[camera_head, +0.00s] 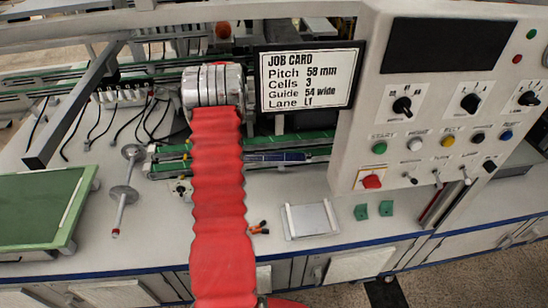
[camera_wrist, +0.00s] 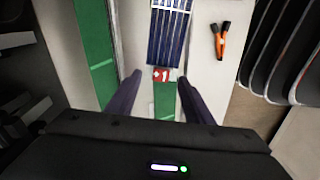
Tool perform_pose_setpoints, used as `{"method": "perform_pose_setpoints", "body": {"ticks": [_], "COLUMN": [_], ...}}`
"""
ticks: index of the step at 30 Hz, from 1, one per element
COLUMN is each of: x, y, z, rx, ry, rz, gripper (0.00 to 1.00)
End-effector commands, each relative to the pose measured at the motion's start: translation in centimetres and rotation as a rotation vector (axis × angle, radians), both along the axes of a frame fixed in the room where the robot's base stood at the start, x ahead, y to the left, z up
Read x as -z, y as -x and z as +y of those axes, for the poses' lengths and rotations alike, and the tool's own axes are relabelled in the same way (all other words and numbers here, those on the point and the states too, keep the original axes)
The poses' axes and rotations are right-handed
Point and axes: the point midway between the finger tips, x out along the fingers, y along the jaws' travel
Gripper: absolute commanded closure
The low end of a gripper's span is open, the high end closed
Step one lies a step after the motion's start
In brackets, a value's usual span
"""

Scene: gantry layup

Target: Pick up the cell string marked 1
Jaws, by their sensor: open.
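The cell string (camera_wrist: 168,35) is a dark blue gridded strip in the wrist view, running up out of the top of the picture. A red tag marked "+1" (camera_wrist: 163,74) is at its near end. My gripper (camera_wrist: 160,82) is open, with one dark finger on each side of the tag's end of the strip. The fingers appear apart from the string, and their height above it cannot be told. In the head view a blue strip (camera_head: 278,157) lies along the green rails, right of my red-sleeved arm. My arm hides part of the rails there, and the gripper's fingers do not show.
A job card (camera_head: 308,78) stands behind the rails and reads pitch 58 mm, cells 3, lane L1. A control panel (camera_head: 455,100) rises at the right. A pale square plate (camera_head: 310,219) and small green blocks (camera_head: 386,208) lie on the bench. Orange-and-black clips (camera_wrist: 220,40) lie beside the string.

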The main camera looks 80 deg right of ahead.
Motion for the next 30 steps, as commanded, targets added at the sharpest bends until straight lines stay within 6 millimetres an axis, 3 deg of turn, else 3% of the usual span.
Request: {"method": "perform_pose_setpoints", "body": {"ticks": [7,19,30], "x": [-0.03,-0.04,-0.83], "y": [0.01,0.03,0.03], "z": [0.00,-0.02,-0.05], "rx": [0.000,0.000,0.001], "ry": [0.000,0.000,0.001], "rz": [0.000,0.000,0.000], "gripper": [0.53,0.80,0.81]}}
